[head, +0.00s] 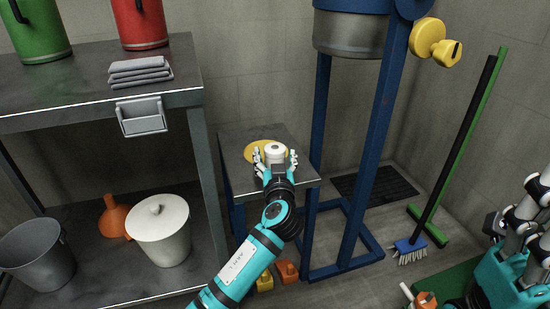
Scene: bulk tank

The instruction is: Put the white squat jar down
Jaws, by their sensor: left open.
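The white squat jar (275,149) stands upright on the small grey table (235,138), near its middle. A flat yellow disc (253,153) lies beside it on the left, partly hidden behind my gripper and the jar. My left gripper (275,157) reaches in from the front, open, with one finger on each side of the jar. Whether the fingers touch the jar I cannot tell. The jar's lower part is hidden by the gripper. Part of my right arm and gripper (522,212) shows at the right edge; its jaws are not clear.
Blue stand legs (368,130) rise close to the table's right side. A steel bench (180,75) with grey cloths (140,71) is at left. A white lidded bin (160,235) stands below. A broom (411,250) leans at right.

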